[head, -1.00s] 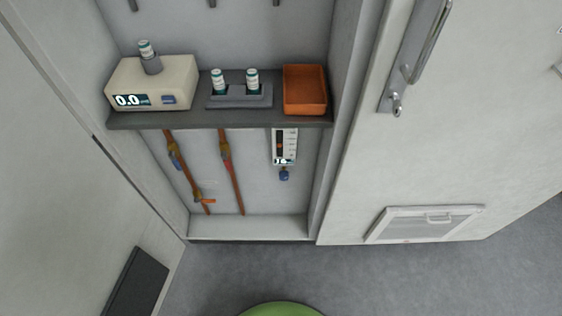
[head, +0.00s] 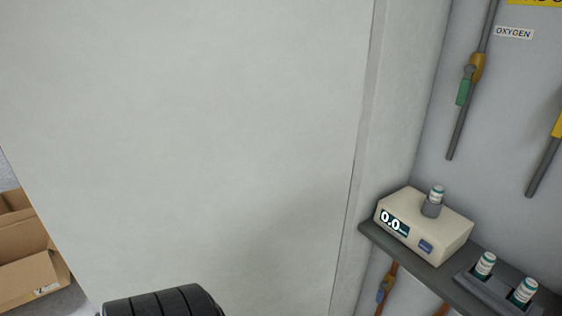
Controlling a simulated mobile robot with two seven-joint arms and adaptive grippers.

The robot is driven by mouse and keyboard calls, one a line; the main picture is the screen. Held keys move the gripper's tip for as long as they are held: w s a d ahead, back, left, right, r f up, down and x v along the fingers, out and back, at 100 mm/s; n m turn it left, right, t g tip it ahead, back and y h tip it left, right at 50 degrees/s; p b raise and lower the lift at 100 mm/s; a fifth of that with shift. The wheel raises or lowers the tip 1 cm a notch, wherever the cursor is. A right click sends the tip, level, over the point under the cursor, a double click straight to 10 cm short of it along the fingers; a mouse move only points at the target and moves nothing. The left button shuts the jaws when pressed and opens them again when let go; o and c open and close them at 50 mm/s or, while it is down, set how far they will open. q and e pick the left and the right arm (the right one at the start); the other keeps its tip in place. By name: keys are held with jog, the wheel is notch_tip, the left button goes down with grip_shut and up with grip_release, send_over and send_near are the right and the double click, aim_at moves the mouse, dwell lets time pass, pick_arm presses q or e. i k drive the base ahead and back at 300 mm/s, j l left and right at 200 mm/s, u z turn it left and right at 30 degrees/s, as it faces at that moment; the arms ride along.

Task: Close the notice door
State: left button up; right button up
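A large plain pale door panel (head: 190,130) fills the left and middle of the head view. It stands open, swung out to the left of the cabinet, with its right edge along the cabinet frame (head: 378,150). No notice, handle or latch shows on the part of the panel in view, so I cannot tell from its face whether it is the notice door. Neither of my grippers is in view.
Inside the cabinet, a dark shelf (head: 412,259) holds a beige meter (head: 423,228) reading 0.0 and small vials (head: 485,264). Pipes with an OXYGEN label (head: 514,33) are above. Cardboard boxes (head: 27,245) stand beyond the panel's left edge.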

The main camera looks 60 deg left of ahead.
aim_at(157, 145)
jog(key=k+j+z, duration=0.1)
jog(key=k, duration=0.5)
jog(key=k+j, duration=0.15)
jog(key=k, duration=0.4)
jog(key=k+j+z, duration=0.15)
jog(key=j, duration=0.4)
jog(key=k+j+z, duration=0.15)
jog(key=k+j, duration=0.25)
jog(key=k+j+z, duration=0.15)
jog(key=k+j, duration=0.15)
jog(key=j, duration=0.3)
jog(key=k+j+z, duration=0.15)
jog(key=k+j, duration=0.2)
jog(key=i+j, duration=0.15)
jog(key=j, duration=0.35)
jog(key=i+j+z, duration=0.15)
jog(key=j, duration=0.35)
jog(key=i+j, duration=0.1)
jog(key=j, duration=0.35)
jog(key=i+j+z, duration=0.15)
jog(key=j, duration=0.4)
